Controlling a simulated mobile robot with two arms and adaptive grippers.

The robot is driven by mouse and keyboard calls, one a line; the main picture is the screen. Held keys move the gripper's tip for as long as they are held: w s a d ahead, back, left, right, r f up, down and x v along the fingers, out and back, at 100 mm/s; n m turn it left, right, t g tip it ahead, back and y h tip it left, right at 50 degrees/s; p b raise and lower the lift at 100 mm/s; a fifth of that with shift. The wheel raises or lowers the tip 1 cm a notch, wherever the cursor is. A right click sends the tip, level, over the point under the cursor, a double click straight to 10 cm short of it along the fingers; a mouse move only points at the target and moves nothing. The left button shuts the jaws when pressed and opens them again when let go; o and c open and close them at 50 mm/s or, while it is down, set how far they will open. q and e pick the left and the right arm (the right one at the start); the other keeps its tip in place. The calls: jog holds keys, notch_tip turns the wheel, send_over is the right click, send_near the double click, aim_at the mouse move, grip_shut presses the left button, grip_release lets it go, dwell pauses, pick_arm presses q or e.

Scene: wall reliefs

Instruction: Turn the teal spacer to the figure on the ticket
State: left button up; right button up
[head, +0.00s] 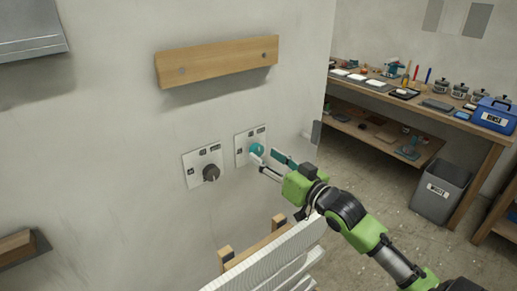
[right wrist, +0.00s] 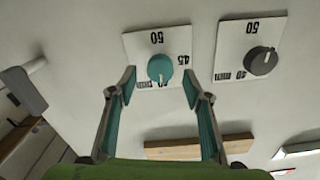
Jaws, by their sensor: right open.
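The teal spacer, a round knob (head: 257,149), sits on a white plate (head: 243,159) on the grey wall. In the right wrist view the knob (right wrist: 159,68) has a white mark at its lower edge; the plate (right wrist: 133,42) shows 50 above, 45 at the right and a partly hidden figure below. My right gripper (head: 265,155) is open in front of the knob. In the wrist view its fingers (right wrist: 159,78) stand on either side, apart from it. I cannot make out a ticket. My left gripper is not in view.
A similar plate with a dark grey knob (head: 210,173) is beside it. A wooden rail (head: 217,62) juts out above. A white ribbed object (head: 270,262) with wooden posts stands below. A workbench (head: 470,128), blue box (head: 493,116) and grey bin (head: 440,190) are at the right.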

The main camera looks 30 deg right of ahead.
aim_at(259, 152)
jog(key=shift+w+a+p, duration=0.15)
jog(key=shift+w+p, duration=0.3)
jog(key=shift+w, duration=1.6)
jog(key=c, duration=1.1)
